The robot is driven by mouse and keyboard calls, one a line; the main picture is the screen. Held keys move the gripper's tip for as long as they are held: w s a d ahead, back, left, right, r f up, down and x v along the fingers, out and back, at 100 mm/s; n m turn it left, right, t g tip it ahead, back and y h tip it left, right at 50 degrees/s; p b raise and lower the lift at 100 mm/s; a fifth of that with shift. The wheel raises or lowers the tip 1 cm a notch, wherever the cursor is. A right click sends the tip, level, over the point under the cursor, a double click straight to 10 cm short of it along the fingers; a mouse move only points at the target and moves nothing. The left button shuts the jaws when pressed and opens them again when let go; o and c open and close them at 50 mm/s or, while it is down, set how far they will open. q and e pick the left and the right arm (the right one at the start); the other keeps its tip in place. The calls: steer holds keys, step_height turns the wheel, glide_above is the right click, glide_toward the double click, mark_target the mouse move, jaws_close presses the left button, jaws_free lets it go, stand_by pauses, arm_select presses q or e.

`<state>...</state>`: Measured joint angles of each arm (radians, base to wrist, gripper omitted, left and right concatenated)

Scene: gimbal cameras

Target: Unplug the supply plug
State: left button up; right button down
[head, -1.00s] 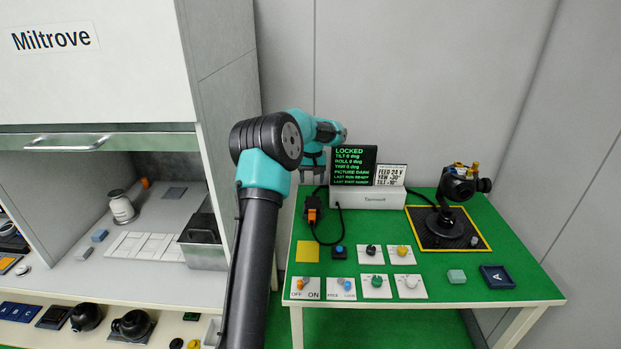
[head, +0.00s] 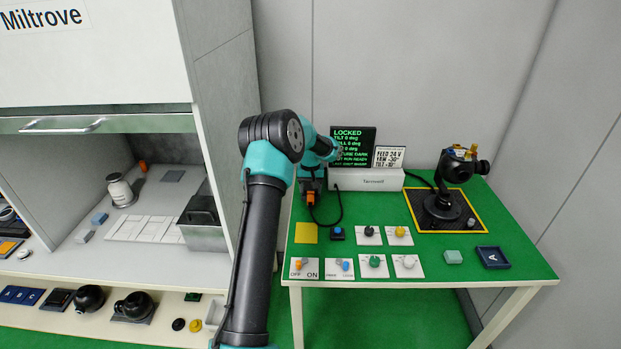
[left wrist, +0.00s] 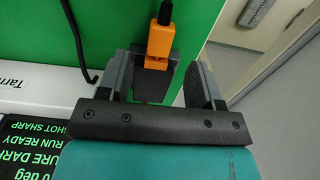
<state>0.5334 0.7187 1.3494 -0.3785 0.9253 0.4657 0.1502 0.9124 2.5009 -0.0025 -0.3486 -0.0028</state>
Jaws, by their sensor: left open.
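The orange supply plug (head: 311,198) sits at the left edge of the green table, with a black cable running from it. In the left wrist view the orange plug (left wrist: 160,42) has the cable's black end at its top and meets a dark socket block (left wrist: 151,86). My left gripper (left wrist: 161,76) is open, its fingers on either side of the plug and block, with gaps showing. In the head view my left gripper (head: 312,184) is low over the socket, which it mostly hides. My right gripper is not in view.
A white Tarnwell unit (head: 367,180) with a screen (head: 352,146) reading LOCKED stands just right of the gripper. The black gimbal camera (head: 452,185) stands further right. Switches and knobs, including the OFF/ON switch (head: 304,268), line the front. A cabinet is at left.

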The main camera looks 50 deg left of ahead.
mark_target(311, 198)
arm_select(q)
steer(key=shift+f, duration=2.55)
steer(key=shift+c, duration=0.2)
steer(key=c, duration=1.1)
